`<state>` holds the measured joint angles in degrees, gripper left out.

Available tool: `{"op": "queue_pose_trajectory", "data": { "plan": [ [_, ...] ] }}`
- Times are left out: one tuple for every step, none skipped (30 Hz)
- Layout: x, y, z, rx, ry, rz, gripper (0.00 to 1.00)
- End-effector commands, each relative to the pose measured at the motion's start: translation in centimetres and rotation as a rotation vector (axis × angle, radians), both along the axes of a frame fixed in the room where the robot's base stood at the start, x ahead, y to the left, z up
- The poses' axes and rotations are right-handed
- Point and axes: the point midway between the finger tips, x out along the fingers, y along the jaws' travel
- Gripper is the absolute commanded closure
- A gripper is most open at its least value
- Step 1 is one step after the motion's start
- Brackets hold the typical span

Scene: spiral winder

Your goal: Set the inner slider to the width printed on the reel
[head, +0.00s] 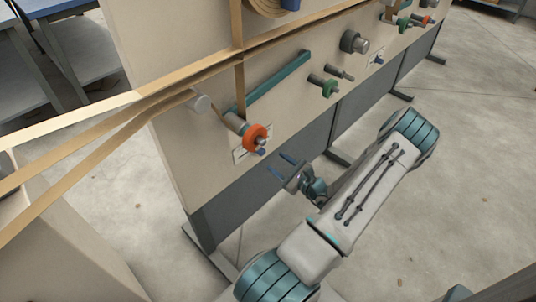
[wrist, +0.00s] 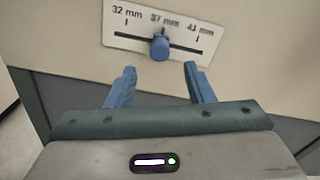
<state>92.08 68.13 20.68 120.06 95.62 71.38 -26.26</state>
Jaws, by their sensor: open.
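A white scale plate (head: 239,156) is on the machine's face below an orange knob (head: 255,137). In the wrist view, the scale plate (wrist: 118,36) reads 32, 37 and 41 mm along a dark slot. Its blue slider (wrist: 159,47) stands at the 37 mm mark; the slider also shows in the head view (head: 262,151). My gripper (head: 284,166) is open and empty, in front of and below the plate. In the wrist view my gripper (wrist: 160,70) has its fingertips either side of the slider's line, short of it. A reel (head: 264,6) is cut off at the top; no printed width is readable.
A second scale plate with a blue slider (head: 379,61) is farther along the machine. Rollers, a green knob (head: 329,88) and a teal bar (head: 275,82) jut from the face. Tan strips (head: 110,106) run across the left.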

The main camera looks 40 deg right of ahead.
Motion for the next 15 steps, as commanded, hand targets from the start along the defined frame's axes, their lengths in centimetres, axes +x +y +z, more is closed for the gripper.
{"op": "queue_pose_trajectory", "data": {
  "plan": [
    [-1.2,-0.1,0.1,0.0,0.002,-0.003,0.52],
    [-1.7,-0.2,0.1,-0.001,0.001,-0.003,0.52],
    [-2.5,-0.2,0.1,-0.001,0.002,-0.002,0.52],
    [-3.0,-0.2,0.1,0.0,0.002,-0.003,0.52],
    [-3.4,-0.2,0.1,-0.001,0.002,-0.002,0.52],
    [-3.9,-0.3,0.1,-0.002,0.001,0.0,0.52],
    [-4.2,-0.3,0.0,-0.001,0.001,-0.001,0.52],
    [-4.5,-0.3,0.0,-0.001,0.001,0.0,0.52],
    [-4.8,-0.3,0.0,-0.001,0.001,0.001,0.52],
    [-5.0,-0.3,0.0,-0.001,0.001,0.001,0.52],
    [-5.1,-0.3,0.0,-0.001,0.001,0.001,0.52],
    [-5.2,-0.3,0.0,-0.001,0.001,0.001,0.52],
    [-5.3,-0.3,0.0,-0.001,0.001,0.001,0.52],
    [-5.3,-0.3,0.0,-0.001,0.001,0.001,0.52],
    [-5.3,-0.3,0.0,-0.001,0.001,0.001,0.52]
  ]
}}
